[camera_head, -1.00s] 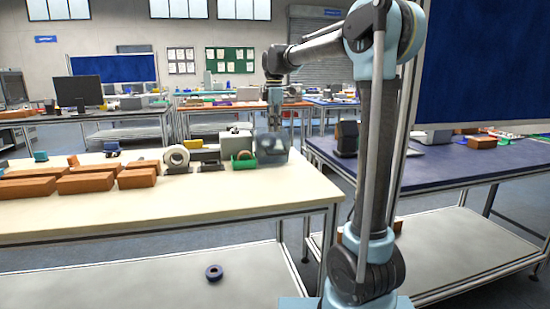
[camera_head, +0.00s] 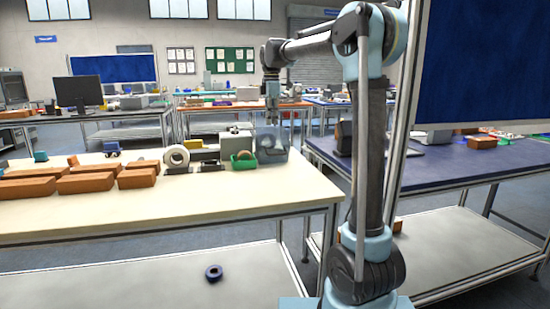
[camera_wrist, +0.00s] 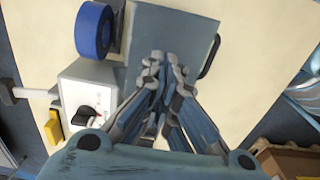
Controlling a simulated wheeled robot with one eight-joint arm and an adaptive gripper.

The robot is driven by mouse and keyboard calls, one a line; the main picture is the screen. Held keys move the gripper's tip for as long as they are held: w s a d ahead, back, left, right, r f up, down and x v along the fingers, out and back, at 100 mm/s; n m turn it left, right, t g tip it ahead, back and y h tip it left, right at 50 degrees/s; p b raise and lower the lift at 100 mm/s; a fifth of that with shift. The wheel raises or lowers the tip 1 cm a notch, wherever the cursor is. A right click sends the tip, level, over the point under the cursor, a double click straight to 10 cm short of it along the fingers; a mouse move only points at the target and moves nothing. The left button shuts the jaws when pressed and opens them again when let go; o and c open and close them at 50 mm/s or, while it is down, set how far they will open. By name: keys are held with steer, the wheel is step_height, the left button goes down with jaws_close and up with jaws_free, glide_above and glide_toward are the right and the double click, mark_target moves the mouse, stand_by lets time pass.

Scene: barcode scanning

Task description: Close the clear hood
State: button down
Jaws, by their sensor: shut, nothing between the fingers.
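The clear hood (camera_head: 272,146) is a bluish see-through box shape at the right end of the near cream table, beside the green bin. In the wrist view a grey-blue panel (camera_wrist: 185,30), apparently the hood, lies below my gripper, with a black handle (camera_wrist: 210,57) on its right edge. I cannot tell how far the hood is open. My gripper (camera_wrist: 163,60) has its fingers together and empty, over the panel; whether they touch it is unclear. In the head view my gripper (camera_head: 272,117) is right above the hood.
A white machine with a black knob (camera_wrist: 88,113) and a blue tape roll (camera_wrist: 95,30) are left of the panel. The green bin (camera_head: 243,163), a white roll (camera_head: 176,157) and several brown boxes (camera_head: 92,182) stand on the cream table (camera_head: 200,200). Its front is clear.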

steer(key=shift+w+a+r, duration=0.15)
steer(key=shift+w+r, duration=0.05)
steer(key=shift+w, duration=0.35)
steer(key=shift+w+a+r, duration=0.15)
steer(key=shift+w+r, duration=0.05)
steer(key=shift+w, duration=0.35)
steer(key=shift+w+a+r, duration=0.1)
steer(key=shift+w+a, duration=0.15)
steer(key=shift+w, duration=0.55)
steer(key=shift+w+a+r, duration=0.1)
steer(key=shift+w+a, duration=0.1)
steer(key=shift+w, duration=0.55)
steer(key=shift+w+a+f, duration=0.25)
steer(key=shift+w+a, duration=0.05)
steer(key=shift+w, duration=0.65)
steer(key=shift+w+a+f, duration=0.25)
steer(key=shift+w, duration=0.75)
steer(key=shift+w+a+f, duration=0.25)
steer(key=shift+w+a, duration=0.05)
steer(key=shift+w, duration=0.65)
step_height(320, 180, up, 5)
steer(key=shift+r, duration=0.1)
